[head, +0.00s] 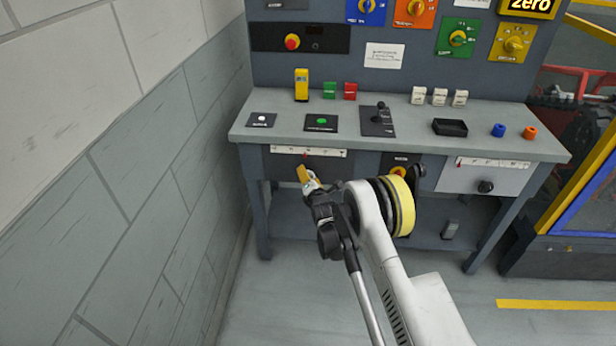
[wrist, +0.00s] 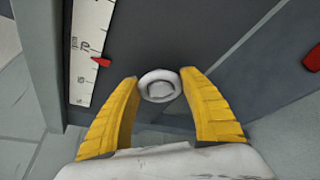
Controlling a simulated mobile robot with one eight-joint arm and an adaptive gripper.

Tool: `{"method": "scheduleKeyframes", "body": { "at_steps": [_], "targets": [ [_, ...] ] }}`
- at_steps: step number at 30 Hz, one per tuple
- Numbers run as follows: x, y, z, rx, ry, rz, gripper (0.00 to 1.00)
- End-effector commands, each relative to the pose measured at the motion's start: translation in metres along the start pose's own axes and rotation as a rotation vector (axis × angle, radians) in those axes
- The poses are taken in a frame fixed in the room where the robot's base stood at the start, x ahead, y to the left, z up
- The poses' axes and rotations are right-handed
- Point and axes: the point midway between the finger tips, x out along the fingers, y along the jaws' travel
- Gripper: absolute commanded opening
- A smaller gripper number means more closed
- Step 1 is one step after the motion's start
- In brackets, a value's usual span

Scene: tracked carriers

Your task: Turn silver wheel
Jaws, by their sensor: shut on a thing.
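The silver wheel (wrist: 159,86) is a small round light-grey knob on the dark front panel under the bench top. My gripper (wrist: 158,84) has its two yellow fingertips against opposite sides of the wheel and is shut on it. In the head view my gripper (head: 304,177) is at the left part of the bench front and hides the wheel. A white scale (wrist: 88,45) with a red pointer (wrist: 102,61) lies beside the wheel in the wrist view. The same scale (head: 325,153) shows above my gripper in the head view.
The grey bench top (head: 290,138) carries buttons, a lever (head: 380,118) and a black tray (head: 450,127). A second scale (head: 492,163) and black knob (head: 485,187) are on the right front. A grey block wall (head: 150,180) stands close on the left.

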Motion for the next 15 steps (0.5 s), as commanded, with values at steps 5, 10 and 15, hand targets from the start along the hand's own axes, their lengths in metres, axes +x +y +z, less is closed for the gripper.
{"method": "scheduleKeyframes", "body": {
  "at_steps": [5,10,15],
  "targets": [
    [0.0001,-0.0008,0.0003,0.088,0.0,0.036,0.21],
    [0.0003,-0.001,0.0001,0.139,0.0,0.057,0.21],
    [0.0002,-0.0007,-0.0001,0.163,0.0,0.067,0.21]
  ]
}}
